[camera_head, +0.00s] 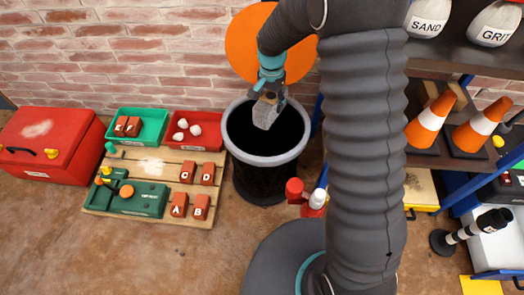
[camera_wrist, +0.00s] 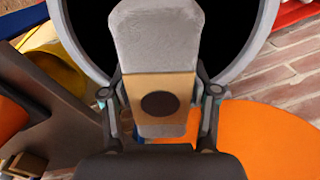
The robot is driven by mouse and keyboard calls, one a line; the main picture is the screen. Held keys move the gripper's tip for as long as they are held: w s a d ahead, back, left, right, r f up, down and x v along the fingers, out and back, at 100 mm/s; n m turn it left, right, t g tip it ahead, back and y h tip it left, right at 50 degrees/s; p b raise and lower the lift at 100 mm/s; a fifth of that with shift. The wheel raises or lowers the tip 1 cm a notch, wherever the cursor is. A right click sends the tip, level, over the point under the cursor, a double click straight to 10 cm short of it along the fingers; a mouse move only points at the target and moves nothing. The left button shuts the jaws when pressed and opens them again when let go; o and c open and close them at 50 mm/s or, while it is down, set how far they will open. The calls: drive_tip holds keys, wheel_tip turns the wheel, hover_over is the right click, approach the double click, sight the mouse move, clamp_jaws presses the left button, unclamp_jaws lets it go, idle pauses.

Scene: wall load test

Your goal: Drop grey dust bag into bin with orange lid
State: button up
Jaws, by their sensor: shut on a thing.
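My gripper (camera_head: 268,92) is shut on the grey dust bag (camera_head: 266,113), which hangs over the open mouth of the black bin (camera_head: 250,160) with a grey rim. The orange lid (camera_head: 245,45) stands raised behind the bin against the wall. In the wrist view, the grey dust bag (camera_wrist: 155,45) has a tan band with a dark round spot, and my gripper's fingers (camera_wrist: 160,105) hold it at the band. The bin's grey rim (camera_wrist: 245,55) curves around the bag, and the orange lid (camera_wrist: 265,135) lies to the right. The inside of the bin is dark.
A wooden pallet (camera_head: 155,163) with green and red trays and lettered red blocks is left of the bin. A red case (camera_head: 50,145) stands further left. A red and white object (camera_head: 305,195) is close right of the bin. Shelves with orange cones (camera_head: 430,120) are at right.

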drive_tip(key=shift+a+f+b, duration=0.1)
drive_tip(key=shift+f+b, duration=0.9)
drive_tip(key=shift+f, duration=1.3)
drive_tip(key=o, duration=1.6)
drive_tip(key=shift+s, duration=0.1)
drive_tip(key=shift+o, duration=0.2)
drive_tip(key=shift+r, duration=0.1)
wheel_tip(320, 180, up, 12)
drive_tip(key=shift+f, duration=0.1)
